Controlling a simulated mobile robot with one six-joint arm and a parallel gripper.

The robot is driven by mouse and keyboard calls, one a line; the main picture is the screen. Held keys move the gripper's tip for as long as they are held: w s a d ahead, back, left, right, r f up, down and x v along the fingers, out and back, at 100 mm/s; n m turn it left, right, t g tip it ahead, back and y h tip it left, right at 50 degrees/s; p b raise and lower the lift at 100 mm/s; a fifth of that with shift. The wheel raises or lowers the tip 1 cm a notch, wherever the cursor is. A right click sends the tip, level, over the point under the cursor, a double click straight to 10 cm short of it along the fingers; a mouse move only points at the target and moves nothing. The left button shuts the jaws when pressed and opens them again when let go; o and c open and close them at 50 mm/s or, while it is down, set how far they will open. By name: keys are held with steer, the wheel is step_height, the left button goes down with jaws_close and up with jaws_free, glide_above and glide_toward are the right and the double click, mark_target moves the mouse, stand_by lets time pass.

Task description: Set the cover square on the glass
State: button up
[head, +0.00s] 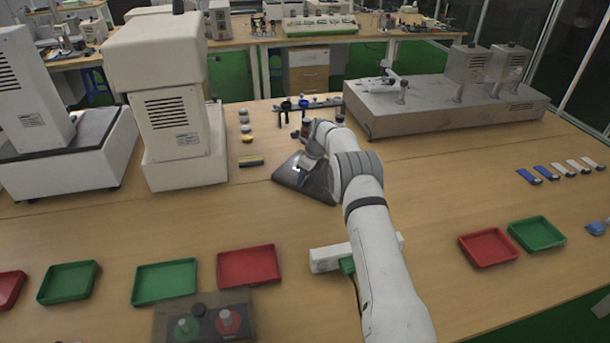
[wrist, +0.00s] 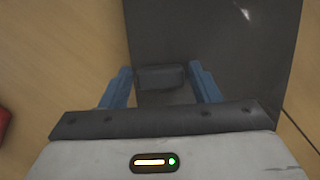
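A dark flat panel (head: 318,184), which I take to be the cover, is at the middle of the bench under my gripper (head: 303,160). In the wrist view the panel (wrist: 225,45) fills the upper middle and right, with a dark block-like grip (wrist: 161,77) on it. The blue fingers of my gripper (wrist: 161,84) stand on either side of this grip, very close to it. I cannot tell whether they press on it. I cannot make out a separate glass; the panel and my arm may hide it. Whether the panel rests on something or hangs just above is unclear.
A white instrument (head: 170,125) stands left and a long grey apparatus (head: 440,105) back right. Small jars (head: 245,125) stand behind the panel. Red (head: 249,266) and green (head: 165,281) trays and a button box (head: 205,318) lie in front.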

steer(key=shift+o, duration=1)
